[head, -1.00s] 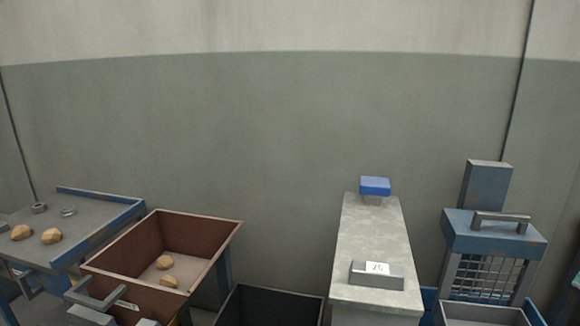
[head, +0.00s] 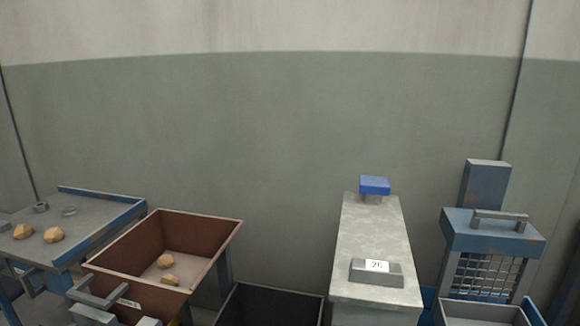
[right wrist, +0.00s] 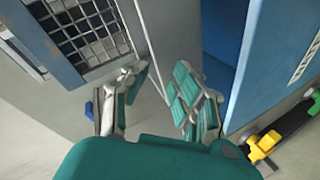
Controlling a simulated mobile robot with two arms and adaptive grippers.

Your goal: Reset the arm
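My right gripper (right wrist: 160,76) shows in the right wrist view, with teal pads on two grey fingers. The fingers are apart and nothing is between them. Behind them are a grey panel and a blue panel (right wrist: 222,38). Neither gripper can be made out in the head view, and my left gripper is in no view.
The head view shows a blue-edged table (head: 100,203) with tan lumps (head: 53,235), a brown bin (head: 215,231) holding two more, a dark bin (head: 270,298), a grey counter (head: 375,235) and a blue machine with a grille (head: 485,272). A grille (right wrist: 88,30) shows in the wrist view.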

